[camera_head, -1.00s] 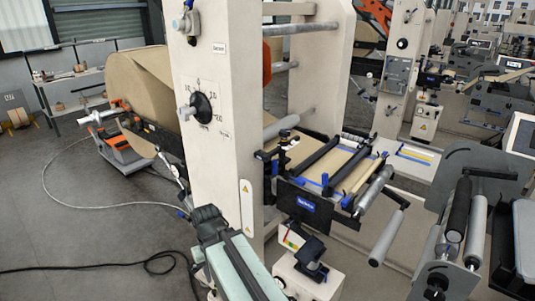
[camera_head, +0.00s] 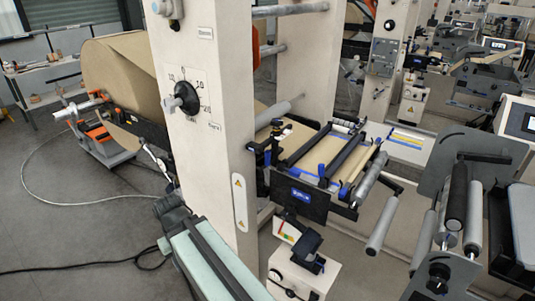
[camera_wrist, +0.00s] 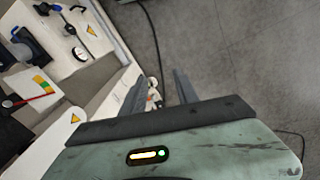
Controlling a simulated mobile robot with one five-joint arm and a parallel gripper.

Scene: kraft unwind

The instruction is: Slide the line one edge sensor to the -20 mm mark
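The line one frame has a cream column (camera_head: 203,110) with a black dial (camera_head: 187,98). Right of it is a web guide unit (camera_head: 305,194) with a dark front plate, blue fittings and brown web. Below stands a white pedestal (camera_head: 303,277) with a black head (camera_head: 307,244) and a green-yellow-red strip. I cannot tell which part is the edge sensor, and no millimetre mark is readable. My gripper (camera_wrist: 160,90) shows two dark fingers apart with nothing held between them, over the floor beside the white machine base. In the head view its dark end is low, left of the column.
A large kraft roll (camera_head: 118,80) stands behind the column at left, with an orange lift (camera_head: 105,140) beside it. A cable (camera_head: 90,265) and a pale hose lie on the grey floor. A grey roller stand (camera_head: 450,200) is at right. Left floor is mostly open.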

